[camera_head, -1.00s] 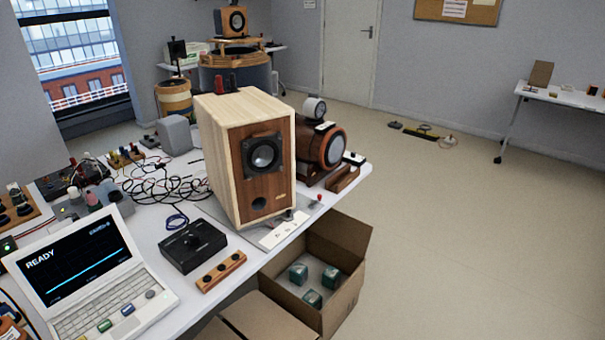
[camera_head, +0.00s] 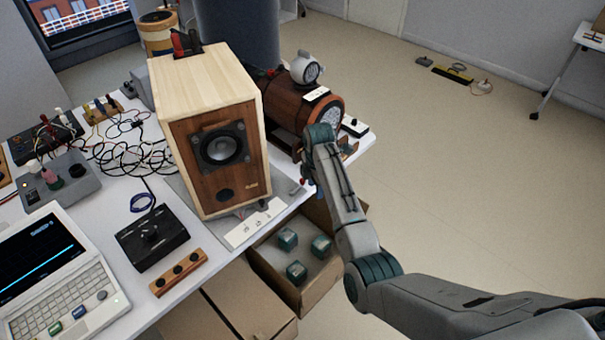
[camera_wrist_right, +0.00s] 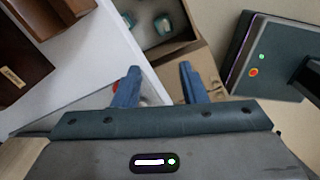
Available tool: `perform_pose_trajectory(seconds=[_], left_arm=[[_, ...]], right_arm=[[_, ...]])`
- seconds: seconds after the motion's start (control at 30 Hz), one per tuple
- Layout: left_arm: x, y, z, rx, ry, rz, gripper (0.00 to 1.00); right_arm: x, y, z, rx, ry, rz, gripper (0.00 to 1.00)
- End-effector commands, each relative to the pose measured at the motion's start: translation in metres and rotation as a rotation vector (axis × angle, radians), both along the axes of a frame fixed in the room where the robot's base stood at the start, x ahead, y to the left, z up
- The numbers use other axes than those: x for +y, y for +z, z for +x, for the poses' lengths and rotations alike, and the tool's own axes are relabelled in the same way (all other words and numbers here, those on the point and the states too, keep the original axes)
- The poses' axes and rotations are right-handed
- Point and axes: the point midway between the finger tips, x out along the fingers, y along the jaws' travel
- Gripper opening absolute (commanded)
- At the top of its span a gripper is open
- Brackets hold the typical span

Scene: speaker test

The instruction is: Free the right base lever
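The wood speaker (camera_head: 215,150) stands on a grey base plate at the table's front edge. My left gripper is not in view.
An open cardboard box (camera_head: 320,285) with teal cubes sits below the table edge. A wooden cylindrical device (camera_head: 290,105) stands behind the speaker to the right. A black control box (camera_head: 152,236), a laptop (camera_head: 60,270) and tangled cables fill the left.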

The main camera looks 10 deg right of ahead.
Motion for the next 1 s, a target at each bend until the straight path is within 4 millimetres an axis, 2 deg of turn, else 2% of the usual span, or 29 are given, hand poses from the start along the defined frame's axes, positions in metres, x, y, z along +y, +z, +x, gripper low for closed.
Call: perform_pose_trajectory(seconds=[0.03, 0.1, 0.2, 0.3, 0.37, 0.53, 0.8, 1.0], left_arm=[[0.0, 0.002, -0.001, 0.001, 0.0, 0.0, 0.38], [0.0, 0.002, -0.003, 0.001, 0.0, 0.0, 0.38], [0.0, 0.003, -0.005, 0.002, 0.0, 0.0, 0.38], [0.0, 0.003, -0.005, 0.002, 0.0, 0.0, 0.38], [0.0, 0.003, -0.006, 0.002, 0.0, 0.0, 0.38], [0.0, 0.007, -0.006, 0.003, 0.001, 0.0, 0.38], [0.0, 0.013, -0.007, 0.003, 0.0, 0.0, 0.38], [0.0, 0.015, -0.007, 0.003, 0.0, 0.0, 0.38]], right_arm=[[0.007, 0.025, 0.014, 0.003, 0.077, -0.001, 0.38], [0.015, 0.05, 0.027, 0.015, 0.179, -0.004, 0.38], [0.024, 0.077, 0.039, 0.027, 0.291, -0.007, 0.38], [0.028, 0.092, 0.045, 0.036, 0.359, -0.009, 0.38], [0.029, 0.094, 0.047, 0.039, 0.379, -0.01, 0.38], [0.03, 0.08, 0.047, 0.044, 0.391, -0.01, 0.38], [0.03, 0.028, 0.046, 0.044, 0.389, -0.01, 0.38], [0.03, -0.001, 0.047, 0.042, 0.388, -0.011, 0.38]])
